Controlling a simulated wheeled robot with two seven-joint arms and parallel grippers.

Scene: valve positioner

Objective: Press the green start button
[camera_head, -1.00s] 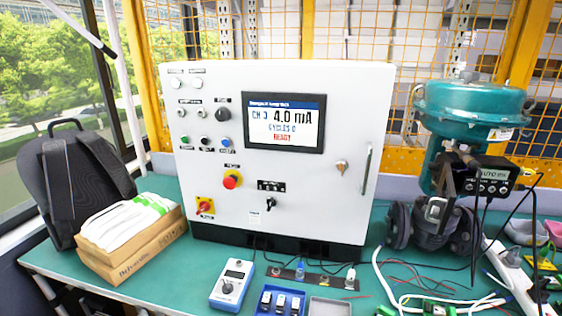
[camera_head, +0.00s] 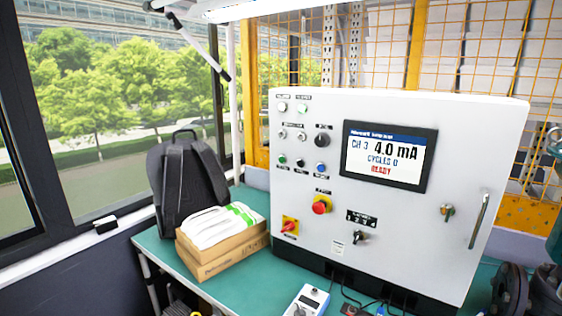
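The white control cabinet (camera_head: 400,215) stands on the green table, its front panel facing me. The small green start button (camera_head: 282,159) is at the left of a row of three, with a black button (camera_head: 300,162) and a blue button (camera_head: 320,167) to its right. The panel's screen (camera_head: 388,156) reads CH 3, 4.0 mA, CYCLES 0, READY. Nothing touches the button. Neither of my grippers is in view.
A red emergency knob (camera_head: 321,205) and a red-yellow rotary switch (camera_head: 290,226) sit lower on the panel. A cardboard box (camera_head: 220,258) with white gloves and a black backpack (camera_head: 188,180) stand left of the cabinet. A handheld meter (camera_head: 311,300) lies in front.

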